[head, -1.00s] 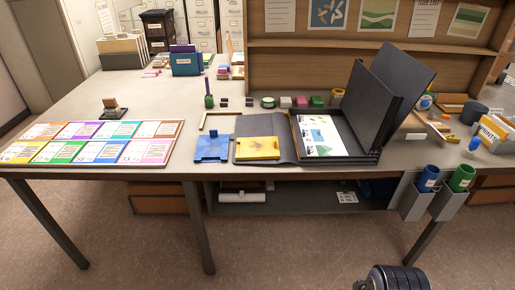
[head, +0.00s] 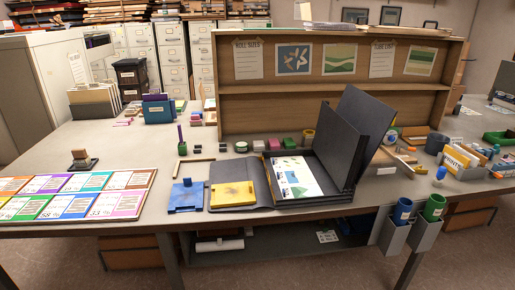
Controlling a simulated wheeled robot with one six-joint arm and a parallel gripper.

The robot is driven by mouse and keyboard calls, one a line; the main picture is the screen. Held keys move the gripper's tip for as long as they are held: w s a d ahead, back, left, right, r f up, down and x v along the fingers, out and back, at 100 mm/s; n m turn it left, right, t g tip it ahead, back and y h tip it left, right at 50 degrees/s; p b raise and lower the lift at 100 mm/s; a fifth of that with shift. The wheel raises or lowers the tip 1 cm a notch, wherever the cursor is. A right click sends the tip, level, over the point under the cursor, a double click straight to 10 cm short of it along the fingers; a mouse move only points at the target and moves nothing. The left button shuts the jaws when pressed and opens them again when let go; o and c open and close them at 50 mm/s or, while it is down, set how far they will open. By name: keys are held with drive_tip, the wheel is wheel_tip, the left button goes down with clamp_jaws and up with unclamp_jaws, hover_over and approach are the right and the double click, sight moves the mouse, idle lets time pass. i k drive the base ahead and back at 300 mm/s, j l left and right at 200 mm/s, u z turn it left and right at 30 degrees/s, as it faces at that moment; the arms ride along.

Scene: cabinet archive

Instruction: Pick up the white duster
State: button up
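My gripper is not in view.
The open dark box (head: 345,150) stands upright to the right of the row. Blue (head: 187,195) and yellow (head: 233,194) pieces lie in front. A wooden shelf back (head: 300,105) rises behind. Coloured cards (head: 75,195) cover the left front. The table's left middle is mostly clear.

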sight(259, 146)
drive_tip(key=i+l+u, duration=0.45)
drive_tip(key=i+l, duration=0.15)
drive_tip(key=i, duration=0.2)
drive_tip(key=i+l+u, duration=0.4)
drive_tip(key=i+l, duration=0.3)
drive_tip(key=l, duration=0.2)
